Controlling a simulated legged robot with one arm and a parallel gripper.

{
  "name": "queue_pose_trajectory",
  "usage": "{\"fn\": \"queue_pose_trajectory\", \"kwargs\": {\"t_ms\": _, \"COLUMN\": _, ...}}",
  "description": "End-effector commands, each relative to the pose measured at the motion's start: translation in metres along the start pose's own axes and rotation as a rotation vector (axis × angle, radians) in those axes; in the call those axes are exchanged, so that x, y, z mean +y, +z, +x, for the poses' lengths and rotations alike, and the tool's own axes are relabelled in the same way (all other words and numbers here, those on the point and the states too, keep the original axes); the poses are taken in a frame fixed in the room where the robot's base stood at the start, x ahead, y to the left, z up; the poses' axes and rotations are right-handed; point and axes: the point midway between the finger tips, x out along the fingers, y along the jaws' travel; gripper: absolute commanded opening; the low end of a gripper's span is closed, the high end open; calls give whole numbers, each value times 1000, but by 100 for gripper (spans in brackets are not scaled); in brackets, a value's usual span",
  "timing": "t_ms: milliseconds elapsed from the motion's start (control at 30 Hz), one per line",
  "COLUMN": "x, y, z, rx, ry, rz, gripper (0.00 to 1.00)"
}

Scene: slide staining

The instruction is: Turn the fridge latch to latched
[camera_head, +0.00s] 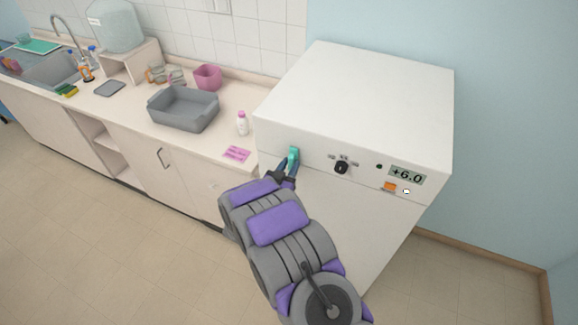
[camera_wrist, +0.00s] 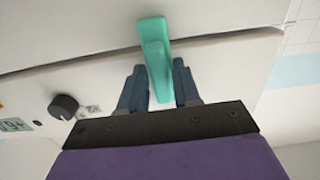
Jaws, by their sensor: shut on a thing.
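The fridge (camera_head: 355,90) is a white box at the right of the head view, with a front door below a control strip. Its latch (camera_head: 293,158) is a small teal-green lever at the front's upper left, standing about upright. In the wrist view the latch (camera_wrist: 157,60) crosses the dark door seam and passes between my fingers. My gripper (camera_head: 289,168) is shut on the latch. Its two blue-grey fingers also show in the wrist view (camera_wrist: 158,68), one on each side of the lever. The lever's lower end is partly hidden by my gripper in the head view.
A black knob (camera_head: 341,168) and a display reading +6.0 (camera_head: 407,175) are to the right of the latch. Left of the fridge, the counter holds a grey tub (camera_head: 183,124), a white bottle (camera_head: 242,123) and a pink card (camera_head: 237,154). The floor in front is clear.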

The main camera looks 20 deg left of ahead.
Motion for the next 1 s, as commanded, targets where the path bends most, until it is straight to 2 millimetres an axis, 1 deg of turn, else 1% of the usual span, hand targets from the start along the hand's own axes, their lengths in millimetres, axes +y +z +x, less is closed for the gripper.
{"fn": "queue_pose_trajectory", "kwargs": {"t_ms": 167, "x": -1, "y": 2, "z": -1, "rx": -3, "ry": -3, "rz": -3, "gripper": 2}}
{"fn": "queue_pose_trajectory", "kwargs": {"t_ms": 200, "x": -1, "y": 2, "z": -1, "rx": -3, "ry": -3, "rz": -3, "gripper": 35}}
{"fn": "queue_pose_trajectory", "kwargs": {"t_ms": 300, "x": -1, "y": 1, "z": -1, "rx": -2, "ry": -2, "rz": -2, "gripper": 44}}
{"fn": "queue_pose_trajectory", "kwargs": {"t_ms": 567, "x": 1, "y": -1, "z": -2, "rx": 1, "ry": -2, "rz": 1, "gripper": 45}}
{"fn": "queue_pose_trajectory", "kwargs": {"t_ms": 667, "x": 1, "y": -1, "z": -7, "rx": 1, "ry": -2, "rz": 1, "gripper": 45}}
{"fn": "queue_pose_trajectory", "kwargs": {"t_ms": 767, "x": 0, "y": 0, "z": -21, "rx": 0, "ry": -5, "rz": 0, "gripper": 45}}
{"fn": "queue_pose_trajectory", "kwargs": {"t_ms": 1000, "x": -2, "y": 1, "z": -70, "rx": -1, "ry": -6, "rz": -1, "gripper": 45}}
